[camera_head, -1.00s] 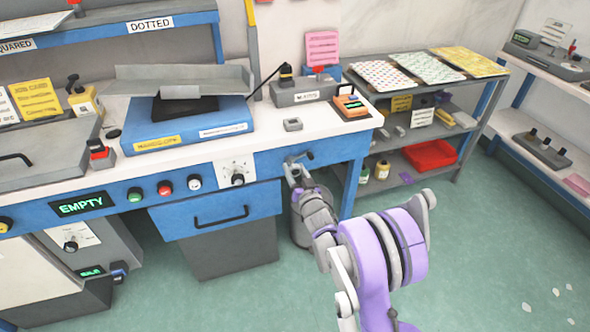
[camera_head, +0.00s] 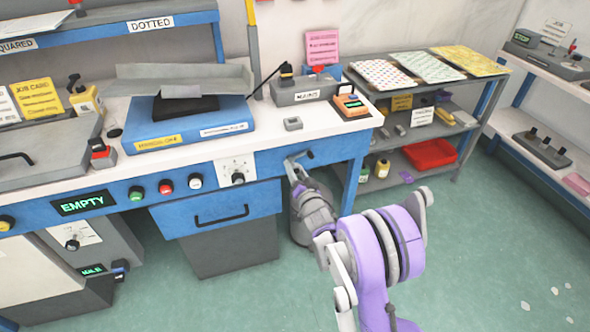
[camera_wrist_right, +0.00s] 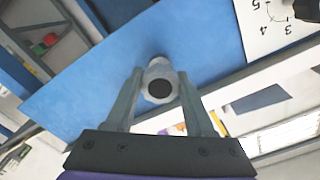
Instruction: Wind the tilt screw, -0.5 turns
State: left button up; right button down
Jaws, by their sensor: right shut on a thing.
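The tilt screw's small grey crank (camera_head: 301,157) sits on the blue front panel of the bench, near its right end. My right gripper (camera_head: 292,169) is at this crank, with the forearm reaching up to it from below. In the right wrist view, a pale round handle with a dark end (camera_wrist_right: 159,86) stands between the two fingers of my right gripper (camera_wrist_right: 159,78), which is shut on it. The blue panel lies behind it. How far the crank has turned cannot be read. My left gripper is not in view.
A dial knob (camera_head: 238,178) on a white plate is left of the crank. Below it is a drawer with a dark handle (camera_head: 221,215). A shelf rack with a red tray (camera_head: 430,154) stands to the right. The green floor (camera_head: 480,255) at right is mostly clear.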

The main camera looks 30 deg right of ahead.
jog(key=shift+f, duration=0.1)
jog(key=shift+c, duration=1.3)
grip_release()
jog(key=shift+s, duration=0.1)
jog(key=v, duration=1)
jog(key=shift+s, duration=0.35)
jog(key=shift+a, duration=0.15)
